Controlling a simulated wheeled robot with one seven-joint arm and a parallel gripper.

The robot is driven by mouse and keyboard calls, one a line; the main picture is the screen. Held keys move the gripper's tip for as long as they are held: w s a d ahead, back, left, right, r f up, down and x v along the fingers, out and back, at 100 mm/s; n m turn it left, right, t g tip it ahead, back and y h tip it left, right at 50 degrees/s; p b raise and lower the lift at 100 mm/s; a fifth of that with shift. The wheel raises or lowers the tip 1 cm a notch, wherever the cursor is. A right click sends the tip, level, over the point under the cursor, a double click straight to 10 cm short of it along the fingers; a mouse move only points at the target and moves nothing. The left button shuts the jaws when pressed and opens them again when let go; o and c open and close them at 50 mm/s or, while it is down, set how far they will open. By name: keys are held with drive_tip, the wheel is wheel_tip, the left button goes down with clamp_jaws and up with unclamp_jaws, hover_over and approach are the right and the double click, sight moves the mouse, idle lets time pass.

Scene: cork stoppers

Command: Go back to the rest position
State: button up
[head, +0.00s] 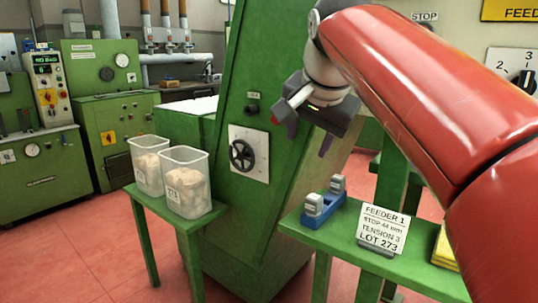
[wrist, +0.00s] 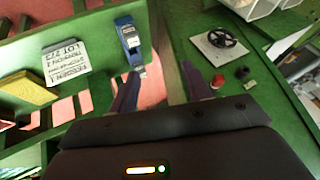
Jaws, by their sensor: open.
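My gripper (head: 308,140) hangs in the air in front of the green machine (head: 270,80), at the end of my red arm. Its two purple fingers are apart with nothing between them, as the wrist view also shows (wrist: 160,88). The gripper is above the green bench (head: 423,271) and touches nothing that I can see. My arm covers much of the right side of the head view.
Two clear bins of stoppers (head: 187,183) stand on a stand at left. A black handwheel (head: 242,155) is on the machine.

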drive_tip(key=s+d+f+n, duration=0.2)
drive_tip(key=s+f, duration=0.4)
drive_tip(key=f, duration=0.3)
drive_tip(key=s+d+f+n, duration=0.2)
drive_tip(key=s+d+f, duration=0.1)
drive_tip(key=s+f, duration=0.4)
drive_tip(key=s+d+f+n+g, duration=0.1)
drive_tip(key=s+f, duration=0.5)
drive_tip(key=f, duration=0.7)
drive_tip(key=shift+s+d+n+h, duration=0.4)
drive_tip(key=shift+d+n, duration=0.3)
drive_tip(key=shift+d, duration=0.5)
